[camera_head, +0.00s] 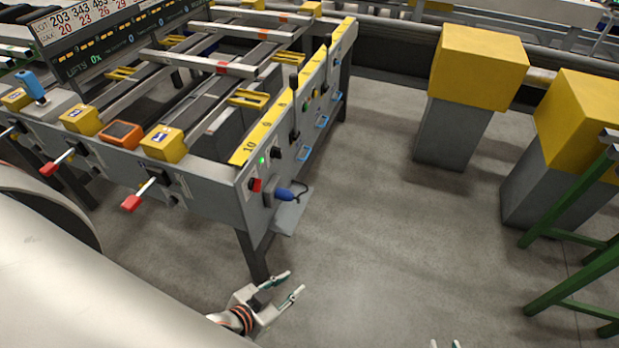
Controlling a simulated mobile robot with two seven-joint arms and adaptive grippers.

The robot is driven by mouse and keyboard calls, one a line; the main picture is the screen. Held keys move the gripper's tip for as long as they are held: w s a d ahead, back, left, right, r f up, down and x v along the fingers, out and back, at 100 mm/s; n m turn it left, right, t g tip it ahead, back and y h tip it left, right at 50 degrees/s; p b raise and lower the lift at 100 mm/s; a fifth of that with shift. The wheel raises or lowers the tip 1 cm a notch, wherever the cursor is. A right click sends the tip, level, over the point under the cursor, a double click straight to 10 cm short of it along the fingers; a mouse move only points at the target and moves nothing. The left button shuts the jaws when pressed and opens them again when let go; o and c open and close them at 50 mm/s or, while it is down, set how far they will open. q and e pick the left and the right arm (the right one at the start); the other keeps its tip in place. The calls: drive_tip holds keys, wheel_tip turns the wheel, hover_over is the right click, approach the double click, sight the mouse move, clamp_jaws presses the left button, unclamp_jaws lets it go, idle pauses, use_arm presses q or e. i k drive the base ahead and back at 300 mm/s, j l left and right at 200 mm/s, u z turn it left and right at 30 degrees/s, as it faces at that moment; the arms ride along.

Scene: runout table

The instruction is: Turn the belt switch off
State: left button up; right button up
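The runout table (215,203) stands at the left with a control panel on its near right end. On that panel are a black knob (277,153), which looks like a switch, a lit green lamp (262,160) and a red button (254,184). I cannot tell for sure which control is the belt switch, and the knob's setting is too small to read. My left gripper (295,281) is open and empty, low in front of the panel and apart from it. My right gripper (445,344) shows only two separated fingertips at the bottom edge.
A blue-handled tool (284,194) sits on a small shelf (290,216) below the panel. Red-tipped levers (131,203) stick out of the table's front. Yellow-topped grey blocks (478,68) and a green frame (570,238) stand at the right. The floor (390,230) between is clear.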

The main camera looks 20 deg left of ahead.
sight(254, 184)
drive_tip(key=i+l+z, duration=0.3)
drive_tip(key=i, duration=0.2)
drive_tip(key=i+l+z, duration=0.25)
drive_tip(key=i, duration=0.25)
drive_tip(key=i+u, duration=0.75)
drive_tip(key=i+l+u, duration=0.15)
drive_tip(key=u, duration=0.25)
drive_tip(key=i+l+u, duration=0.15)
drive_tip(key=u, duration=0.25)
drive_tip(key=i+l+u, duration=0.25)
drive_tip(key=u, duration=0.2)
drive_tip(key=i+l+u, duration=0.2)
drive_tip(key=u, duration=0.2)
drive_tip(key=i+l+u, duration=0.1)
drive_tip(key=l+u, duration=1)
drive_tip(key=l, duration=0.15)
drive_tip(key=l+u, duration=0.3)
